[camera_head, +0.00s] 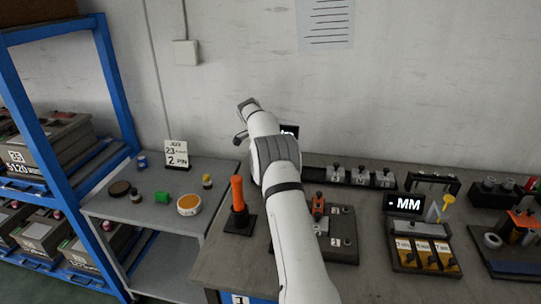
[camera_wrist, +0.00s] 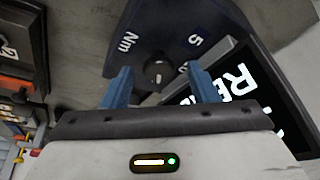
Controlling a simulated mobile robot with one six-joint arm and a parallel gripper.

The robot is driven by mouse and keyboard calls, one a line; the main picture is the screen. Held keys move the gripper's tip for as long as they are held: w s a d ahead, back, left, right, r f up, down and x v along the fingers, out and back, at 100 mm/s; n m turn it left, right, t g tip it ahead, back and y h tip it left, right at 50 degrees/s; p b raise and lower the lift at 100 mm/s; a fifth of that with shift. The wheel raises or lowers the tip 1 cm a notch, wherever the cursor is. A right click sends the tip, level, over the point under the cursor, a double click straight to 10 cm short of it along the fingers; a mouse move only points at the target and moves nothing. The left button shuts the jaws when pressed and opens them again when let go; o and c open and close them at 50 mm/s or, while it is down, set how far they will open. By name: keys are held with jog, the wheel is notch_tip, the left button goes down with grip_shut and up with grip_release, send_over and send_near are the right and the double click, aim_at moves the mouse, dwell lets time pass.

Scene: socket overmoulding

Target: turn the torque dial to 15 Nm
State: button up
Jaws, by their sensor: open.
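The torque dial (camera_wrist: 158,74) is a small dark round knob on a dark plate (camera_wrist: 150,30) in the wrist view. The plate carries the white marks "Nm" and "5". A small light mark shows on the knob, but I cannot tell which value it points to. The rest of the scale is hidden or out of frame. My gripper (camera_wrist: 159,67) is open, with its two blue fingers apart. In the wrist view the knob appears between the fingertips; I cannot tell whether they touch it. In the head view my arm hides the dial and gripper.
A black display with white letters (camera_wrist: 235,85) stands close by the right finger in the wrist view. In the head view, an orange-handled tool (camera_head: 237,193), a dark fixture plate (camera_head: 342,222) and an "MM" display (camera_head: 404,204) stand on the bench near my arm.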

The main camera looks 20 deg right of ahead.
jog(key=v, duration=0.8)
jog(key=shift+f, duration=0.1)
